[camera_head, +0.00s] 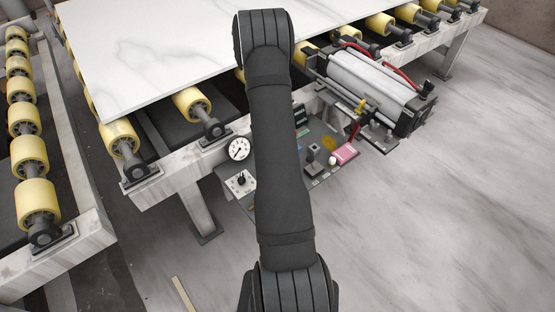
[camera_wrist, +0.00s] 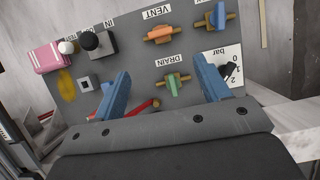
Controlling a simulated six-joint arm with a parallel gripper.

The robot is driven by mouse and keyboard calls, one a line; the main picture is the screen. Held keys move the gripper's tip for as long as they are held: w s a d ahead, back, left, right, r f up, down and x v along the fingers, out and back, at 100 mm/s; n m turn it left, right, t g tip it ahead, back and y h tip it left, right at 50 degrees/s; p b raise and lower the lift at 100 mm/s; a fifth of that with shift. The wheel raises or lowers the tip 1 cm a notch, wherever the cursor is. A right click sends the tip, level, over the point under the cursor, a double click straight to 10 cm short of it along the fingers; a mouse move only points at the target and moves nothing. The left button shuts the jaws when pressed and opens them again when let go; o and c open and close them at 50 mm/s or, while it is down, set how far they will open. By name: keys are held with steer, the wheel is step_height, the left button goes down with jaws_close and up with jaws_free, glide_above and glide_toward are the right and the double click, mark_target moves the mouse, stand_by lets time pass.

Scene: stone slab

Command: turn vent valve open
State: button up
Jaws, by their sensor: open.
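The vent valve (camera_wrist: 160,33) is in the wrist view at the top middle, beside the VENT label (camera_wrist: 156,13). It has an orange handle on a brass-coloured body. Whether the handle lies exactly along the body is too small to tell. My gripper (camera_wrist: 162,67) is open, its two blue fingers spread wide apart and empty. The vent valve appears beyond the fingertips, between them across the picture, untouched. The green-handled drain valve (camera_wrist: 172,84) also shows between the fingers. In the head view my arm hides the gripper and the vent valve.
The control panel (camera_wrist: 125,58) also carries a blue-handled valve (camera_wrist: 217,16), a black knob (camera_wrist: 91,41) and a bar dial (camera_wrist: 229,70) near the right finger. A pink box (camera_wrist: 49,57) is at the left. A white slab (camera_head: 150,50) lies on yellow rollers above the panel.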

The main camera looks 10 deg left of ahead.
steer(key=shift+v, duration=1.35)
steer(key=shift+f, duration=0.1)
steer(key=x, duration=1.7)
steer(key=shift+s+d+f, duration=0.1)
steer(key=shift+n, duration=0.4)
